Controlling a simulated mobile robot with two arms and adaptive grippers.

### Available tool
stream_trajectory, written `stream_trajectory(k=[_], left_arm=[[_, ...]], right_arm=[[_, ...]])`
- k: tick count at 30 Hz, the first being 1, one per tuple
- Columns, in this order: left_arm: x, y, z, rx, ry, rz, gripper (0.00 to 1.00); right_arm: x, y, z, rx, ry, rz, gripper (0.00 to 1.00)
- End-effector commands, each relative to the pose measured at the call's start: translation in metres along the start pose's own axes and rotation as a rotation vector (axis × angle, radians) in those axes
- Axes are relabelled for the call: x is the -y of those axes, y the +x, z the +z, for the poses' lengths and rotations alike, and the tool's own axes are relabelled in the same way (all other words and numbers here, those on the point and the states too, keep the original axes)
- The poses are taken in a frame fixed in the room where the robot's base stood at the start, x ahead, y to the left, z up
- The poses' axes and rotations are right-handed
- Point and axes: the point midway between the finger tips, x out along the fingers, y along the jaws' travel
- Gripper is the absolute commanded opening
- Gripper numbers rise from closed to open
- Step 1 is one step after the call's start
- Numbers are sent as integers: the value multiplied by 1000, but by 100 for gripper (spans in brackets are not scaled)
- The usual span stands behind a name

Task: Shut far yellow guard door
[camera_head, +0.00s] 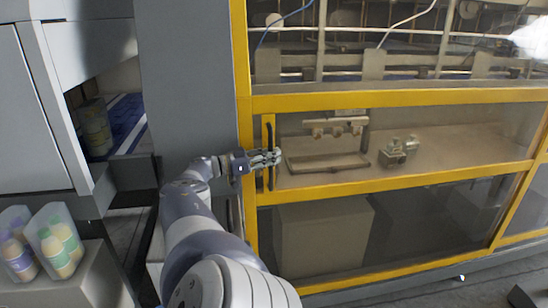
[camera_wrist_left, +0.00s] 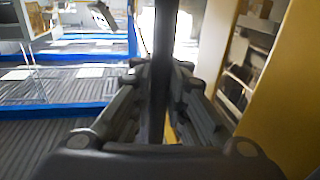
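The yellow-framed guard door (camera_head: 400,184) with clear panels fills the right half of the head view. Its dark vertical handle (camera_head: 270,142) is on a short yellow bracket at the door's left side. My left gripper (camera_head: 268,158) is at this handle. In the left wrist view the handle is a dark upright bar (camera_wrist_left: 162,40), with the fingers of my left gripper (camera_wrist_left: 161,72) closed in on both sides of it. A yellow frame part (camera_wrist_left: 290,90) stands close on the right there. I cannot tell whether the door is fully closed. My right gripper is not in view.
A grey cabinet column (camera_head: 190,80) stands left of the door. Clear bins with bottles (camera_head: 58,245) sit on a box at the lower left. Behind the panels are a metal fixture (camera_head: 395,152) and a large box (camera_head: 325,235). Grey floor shows along the bottom.

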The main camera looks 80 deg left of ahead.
Motion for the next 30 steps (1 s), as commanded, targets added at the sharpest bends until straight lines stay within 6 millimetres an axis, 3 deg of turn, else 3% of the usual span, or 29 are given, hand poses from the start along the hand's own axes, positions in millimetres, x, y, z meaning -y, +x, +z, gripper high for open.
stream_trajectory(k=[1,3,4,14,19,23,30], left_arm=[[0,-6,9,20,-3,-4,15],[0,-6,9,19,-3,-5,31],[0,-6,9,18,-3,-5,34],[0,-4,4,9,-1,-3,34],[0,-13,5,10,-2,-3,34],[1,-29,5,13,-1,-5,34],[1,-87,4,11,-1,-10,34]], right_arm=[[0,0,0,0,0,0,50],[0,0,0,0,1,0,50],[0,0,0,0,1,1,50],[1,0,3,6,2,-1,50],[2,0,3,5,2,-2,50],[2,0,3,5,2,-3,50],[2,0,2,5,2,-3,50]])
